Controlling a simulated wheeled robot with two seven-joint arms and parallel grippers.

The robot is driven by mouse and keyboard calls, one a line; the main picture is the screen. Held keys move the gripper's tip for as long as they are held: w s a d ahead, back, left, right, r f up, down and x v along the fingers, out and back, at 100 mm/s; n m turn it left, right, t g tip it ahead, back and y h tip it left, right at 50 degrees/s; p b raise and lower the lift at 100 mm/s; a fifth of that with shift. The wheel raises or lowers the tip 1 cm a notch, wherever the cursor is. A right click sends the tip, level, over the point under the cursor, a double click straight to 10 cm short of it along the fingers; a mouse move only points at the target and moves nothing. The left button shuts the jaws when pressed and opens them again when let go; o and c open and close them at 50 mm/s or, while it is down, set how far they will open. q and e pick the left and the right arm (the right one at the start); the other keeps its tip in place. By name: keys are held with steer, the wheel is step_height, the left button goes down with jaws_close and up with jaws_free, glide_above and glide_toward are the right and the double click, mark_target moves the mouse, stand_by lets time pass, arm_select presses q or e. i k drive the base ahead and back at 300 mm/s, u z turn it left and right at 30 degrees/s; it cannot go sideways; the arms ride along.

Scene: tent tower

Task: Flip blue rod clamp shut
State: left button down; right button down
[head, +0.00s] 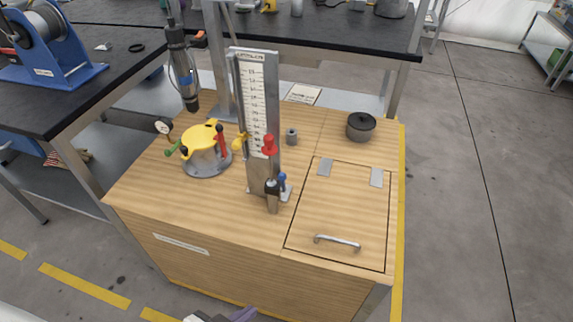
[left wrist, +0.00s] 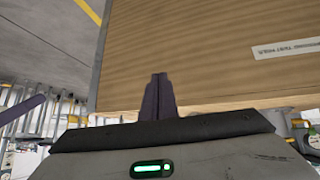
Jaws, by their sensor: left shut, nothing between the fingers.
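A small blue-topped clamp handle (head: 283,179) stands upright at the right of the foot of the tall scale column (head: 272,95) on the wooden cabinet. A black knobbed part (head: 272,187) is just in front of it. A red knob (head: 269,145) sits higher on the column. At this size I cannot tell how the blue clamp is seated. My left gripper (head: 240,314) shows only partly at the bottom edge, in front of the cabinet and well apart from the clamp. In the left wrist view its purple fingers (left wrist: 159,80) are together and empty, before the wooden front. My right gripper is not identifiable.
Left of the column stands a yellow-topped device (head: 202,138) with red and green handles. A dark round pot (head: 361,126) and a small grey cylinder (head: 291,136) are behind. A hatch with a metal handle (head: 337,242) takes up the bare right part.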

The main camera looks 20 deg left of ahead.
mark_target(282, 177)
steer(key=u, duration=0.55)
steer(key=k, duration=1.3)
steer(key=z, duration=0.3)
steer(key=i, duration=0.9)
steer(key=z, duration=0.2)
